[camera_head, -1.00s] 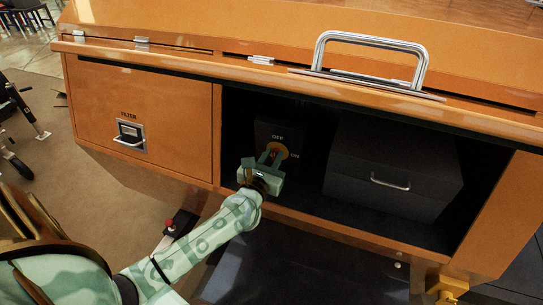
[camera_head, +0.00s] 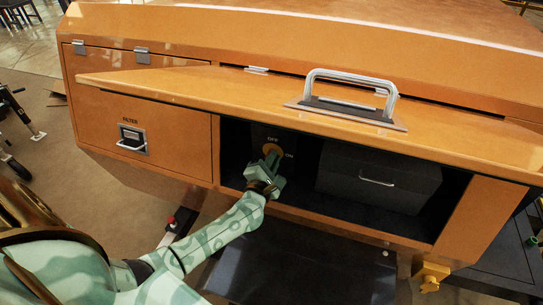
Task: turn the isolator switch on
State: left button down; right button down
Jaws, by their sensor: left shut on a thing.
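The isolator switch (camera_head: 273,149) sits on a dark panel inside the open compartment. My right gripper is not in view.
The raised orange lid (camera_head: 190,88) with a metal handle (camera_head: 350,76) overhangs the compartment. A black box (camera_head: 378,178) with a small handle stands right of the switch. A closed FILTER door (camera_head: 180,150) is to the left.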

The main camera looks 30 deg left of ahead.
pick_arm(q)
jog(key=shift+s+a+f+m+p, duration=0.15)
jog(key=shift+m+p, duration=0.25)
jog(key=shift+m, duration=0.65)
jog(key=shift+w+d+f+m+p, duration=0.1)
jog(key=shift+f+m+p, duration=0.25)
jog(key=shift+m, duration=0.75)
jog(key=shift+s+a+f+m+p, duration=0.15)
jog(key=shift+m+p, duration=0.3)
jog(key=shift+m, duration=0.6)
jog(key=shift+w, duration=0.1)
jog(key=c, duration=1.5)
grip_release()
jog(key=shift+a, duration=0.15)
